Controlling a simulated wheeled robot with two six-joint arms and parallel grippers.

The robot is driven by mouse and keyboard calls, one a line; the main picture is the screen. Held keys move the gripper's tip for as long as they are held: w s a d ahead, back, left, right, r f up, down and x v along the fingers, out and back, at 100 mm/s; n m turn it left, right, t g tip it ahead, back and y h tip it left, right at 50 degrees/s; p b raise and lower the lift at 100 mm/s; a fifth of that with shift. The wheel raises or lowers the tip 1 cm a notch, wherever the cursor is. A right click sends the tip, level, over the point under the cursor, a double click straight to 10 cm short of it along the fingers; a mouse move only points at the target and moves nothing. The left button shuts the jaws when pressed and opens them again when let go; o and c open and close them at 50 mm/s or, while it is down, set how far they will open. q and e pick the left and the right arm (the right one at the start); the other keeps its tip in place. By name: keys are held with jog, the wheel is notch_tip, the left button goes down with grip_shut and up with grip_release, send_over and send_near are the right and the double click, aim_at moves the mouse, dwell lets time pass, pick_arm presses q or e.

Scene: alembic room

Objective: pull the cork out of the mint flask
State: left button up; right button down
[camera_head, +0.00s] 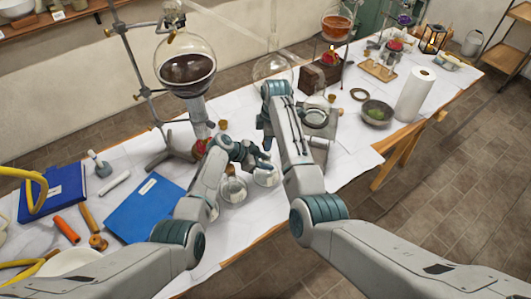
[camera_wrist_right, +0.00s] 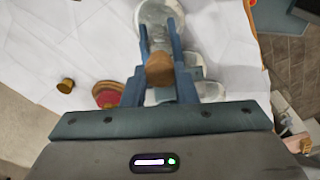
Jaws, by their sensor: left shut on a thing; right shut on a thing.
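A clear round flask (camera_head: 265,176) stands on the white-covered table, partly behind my left gripper (camera_head: 264,160). I take it to be the mint flask, but its tint is hard to tell. My left gripper is shut at its neck. My right gripper (camera_head: 267,138) is above it, pointing down. In the right wrist view a brown cork (camera_wrist_right: 159,70) sits between the fingers of my right gripper (camera_wrist_right: 160,56), which is shut on it. The round glass body (camera_wrist_right: 158,14) shows beyond. Whether the cork still touches the neck cannot be told.
A second clear flask (camera_head: 232,189) stands close on the left, beside my left wrist. A dark-filled flask (camera_head: 186,68) hangs on a stand behind. A loose cork (camera_head: 223,125) and a blue book (camera_head: 146,207) lie nearby. A bowl (camera_head: 377,113) and paper roll (camera_head: 414,95) stand right.

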pick_arm(q)
jog(key=shift+s+a+f, duration=0.15)
jog(key=shift+s+f, duration=0.15)
jog(key=shift+f, duration=0.2)
jog(key=o, duration=1)
jog(key=shift+w+r, duration=0.1)
jog(key=shift+w, duration=0.1)
pick_arm(e)
jog(key=shift+w+f, duration=0.1)
pick_arm(q)
jog(key=shift+w+r, duration=0.1)
